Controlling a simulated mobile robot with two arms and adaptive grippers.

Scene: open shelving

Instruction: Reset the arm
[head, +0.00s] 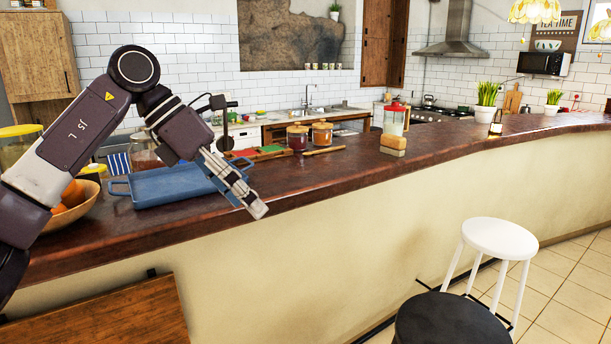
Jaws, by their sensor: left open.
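My left arm comes in from the left, raised over the counter. Its gripper (252,207) hangs in front of the right end of a blue tray (165,187) and reaches to the counter's front edge. The fingers are open, with nothing seen between them. I cannot tell whether the gripper touches the tray. My right gripper is out of view.
The brown counter (330,178) runs to the right. A white stool (500,238) and a black stool (453,318) stand in front. The counter's middle front is clear.

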